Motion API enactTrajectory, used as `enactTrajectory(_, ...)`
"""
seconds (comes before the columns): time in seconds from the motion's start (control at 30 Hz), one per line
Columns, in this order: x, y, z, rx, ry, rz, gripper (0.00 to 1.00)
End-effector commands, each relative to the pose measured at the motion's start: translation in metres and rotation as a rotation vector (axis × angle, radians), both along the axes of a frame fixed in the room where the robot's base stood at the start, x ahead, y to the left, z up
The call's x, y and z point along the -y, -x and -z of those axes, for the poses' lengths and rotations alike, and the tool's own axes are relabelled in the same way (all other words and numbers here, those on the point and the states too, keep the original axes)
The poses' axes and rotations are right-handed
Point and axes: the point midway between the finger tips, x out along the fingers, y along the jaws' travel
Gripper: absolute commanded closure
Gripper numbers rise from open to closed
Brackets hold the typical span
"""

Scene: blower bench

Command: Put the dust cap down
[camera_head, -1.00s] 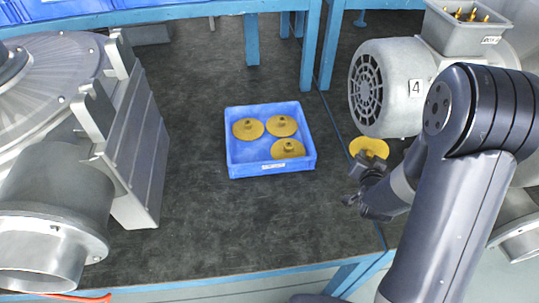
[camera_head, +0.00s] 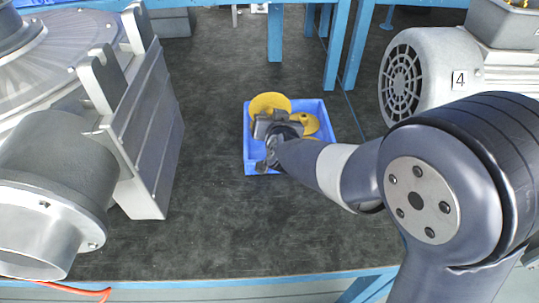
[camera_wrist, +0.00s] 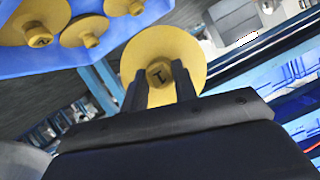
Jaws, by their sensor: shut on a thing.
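My gripper (camera_head: 268,122) is shut on a yellow round dust cap (camera_head: 268,103). In the wrist view the fingers (camera_wrist: 158,80) close on the small knob at the middle of the held cap (camera_wrist: 192,48). The head view shows the held cap over the far left part of the blue bin (camera_head: 250,158); I cannot tell its height. Other yellow caps lie in the bin, one visible to the right of my gripper (camera_head: 308,124). Three show in the wrist view, one of them at the left (camera_wrist: 85,30). My gripper and arm hide part of the bin.
A large grey blower (camera_head: 145,130) stands on the left of the dark bench top (camera_head: 215,220). A grey motor marked 4 (camera_head: 425,75) stands at the right. Blue frame legs (camera_head: 337,45) rise behind the bin. The bench front left of my arm is clear.

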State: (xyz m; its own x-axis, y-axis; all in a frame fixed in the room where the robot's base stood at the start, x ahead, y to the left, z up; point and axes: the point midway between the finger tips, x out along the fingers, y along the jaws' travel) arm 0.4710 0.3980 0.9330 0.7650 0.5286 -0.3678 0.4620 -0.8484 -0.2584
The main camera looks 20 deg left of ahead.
Motion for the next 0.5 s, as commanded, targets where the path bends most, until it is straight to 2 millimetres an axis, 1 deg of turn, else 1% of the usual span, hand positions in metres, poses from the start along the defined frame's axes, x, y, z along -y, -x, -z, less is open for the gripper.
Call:
enactTrajectory(0.07,-0.003,0.002,0.012,-0.003,0.003,-0.006,1.00)
enactTrajectory(0.23,-0.003,0.002,0.046,-0.003,0.006,-0.006,1.00)
enactTrajectory(0.3,-0.003,0.002,0.055,-0.002,0.004,-0.006,1.00)
enactTrajectory(0.5,-0.003,0.002,0.069,-0.002,0.002,-0.006,1.00)
